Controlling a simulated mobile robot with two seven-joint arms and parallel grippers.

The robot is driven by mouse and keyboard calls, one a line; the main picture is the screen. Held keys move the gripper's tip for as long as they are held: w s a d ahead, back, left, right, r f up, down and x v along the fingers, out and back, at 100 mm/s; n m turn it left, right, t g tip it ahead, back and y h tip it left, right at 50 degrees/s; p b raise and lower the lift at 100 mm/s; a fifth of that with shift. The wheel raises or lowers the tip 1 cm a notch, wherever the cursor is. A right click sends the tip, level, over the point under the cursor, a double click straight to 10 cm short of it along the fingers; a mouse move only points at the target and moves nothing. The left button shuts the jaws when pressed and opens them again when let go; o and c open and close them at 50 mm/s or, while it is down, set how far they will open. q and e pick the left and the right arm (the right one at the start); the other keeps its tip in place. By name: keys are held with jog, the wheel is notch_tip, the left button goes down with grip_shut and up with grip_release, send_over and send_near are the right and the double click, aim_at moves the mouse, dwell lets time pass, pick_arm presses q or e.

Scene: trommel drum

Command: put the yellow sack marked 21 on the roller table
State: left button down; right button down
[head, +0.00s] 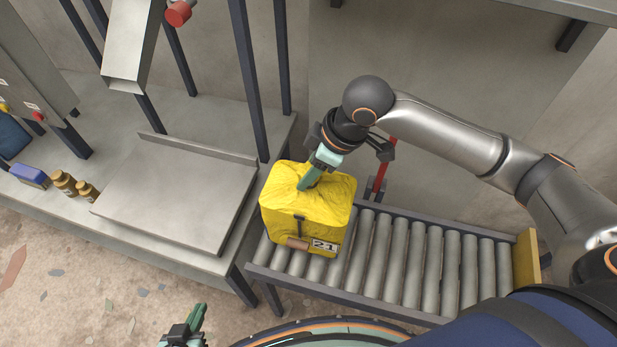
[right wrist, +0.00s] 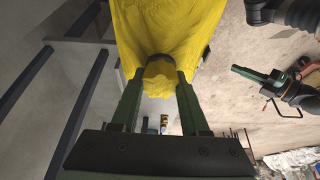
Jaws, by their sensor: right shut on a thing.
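The yellow sack marked 21 (head: 281,228) is upright over the left end of the roller table (head: 525,262). Its number plate faces the front. I cannot tell whether its base touches the rollers. My right gripper (head: 306,182) is shut on the top of the sack from above. In the right wrist view the two green fingers (right wrist: 160,85) pinch a gathered bit of the yellow cloth (right wrist: 165,30). My left gripper (head: 198,318) is low at the bottom of the head view, away from the sack, and only partly shown; its fingers' gap is unclear.
A grey bench with a flat plate (head: 180,190) stands to the left, with brown jars (head: 65,183) and a blue box (head: 30,176). Dark posts (head: 245,80) rise behind it. A red lever (head: 385,165) stands behind the rollers. The rollers right of the sack are clear.

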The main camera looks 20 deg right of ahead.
jog(key=shift+a+f, duration=0.1)
jog(key=shift+f, duration=1.2)
jog(key=shift+c, duration=2)
grip_release()
jog(key=shift+f, duration=0.1)
jog(key=p+v, duration=0.1)
jog(key=v, duration=1.1)
jog(key=shift+p, duration=0.3)
